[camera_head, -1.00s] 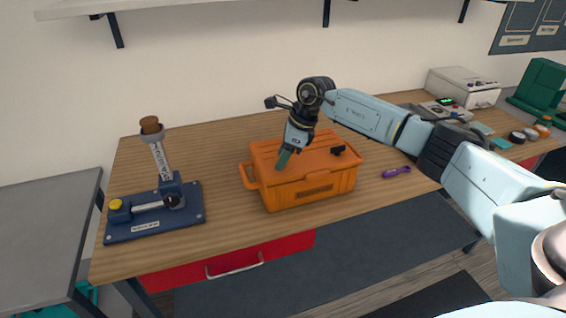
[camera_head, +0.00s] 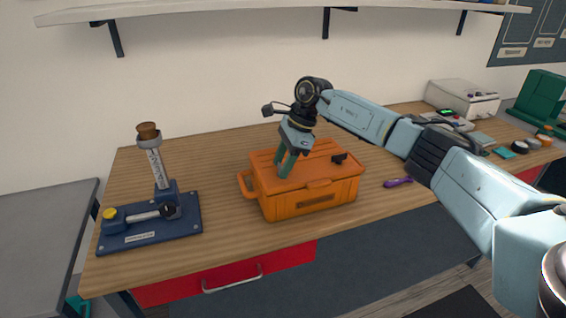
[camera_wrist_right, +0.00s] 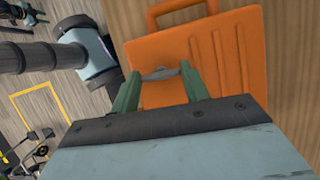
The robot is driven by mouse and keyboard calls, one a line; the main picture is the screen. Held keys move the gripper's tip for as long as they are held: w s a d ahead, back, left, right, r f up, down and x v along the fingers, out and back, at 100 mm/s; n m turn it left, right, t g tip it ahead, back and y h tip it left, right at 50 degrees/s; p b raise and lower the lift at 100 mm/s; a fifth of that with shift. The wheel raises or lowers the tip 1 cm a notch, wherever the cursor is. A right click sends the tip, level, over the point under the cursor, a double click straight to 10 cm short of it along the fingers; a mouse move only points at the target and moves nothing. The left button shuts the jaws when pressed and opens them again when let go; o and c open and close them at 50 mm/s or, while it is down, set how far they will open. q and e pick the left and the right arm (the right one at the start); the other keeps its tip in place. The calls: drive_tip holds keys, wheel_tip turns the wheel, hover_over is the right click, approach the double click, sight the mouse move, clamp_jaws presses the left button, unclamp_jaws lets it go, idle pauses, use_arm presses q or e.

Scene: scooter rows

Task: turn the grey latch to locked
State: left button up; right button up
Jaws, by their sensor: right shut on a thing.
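My right gripper (camera_head: 284,172) reaches down onto the lid of an orange case (camera_head: 312,203) standing on the wooden bench. In the right wrist view, the green fingers of the right gripper (camera_wrist_right: 162,72) are shut on the small grey latch (camera_wrist_right: 160,74), which lies crosswise between the tips on the orange lid (camera_wrist_right: 226,60). In the head view the fingers hide the latch. Whether it is locked cannot be told. My left gripper is not in view.
A black knob (camera_head: 339,158) sits on the case lid, right of my gripper. A blue fixture (camera_head: 150,222) with a cork-topped column stands at the left of the bench (camera_head: 225,227). A purple tool (camera_head: 398,182) lies right of the case. A shelf hangs above.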

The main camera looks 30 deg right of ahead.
drive_tip(key=o, duration=1)
drive_tip(key=v, duration=1.3)
drive_tip(key=shift+r, duration=0.2)
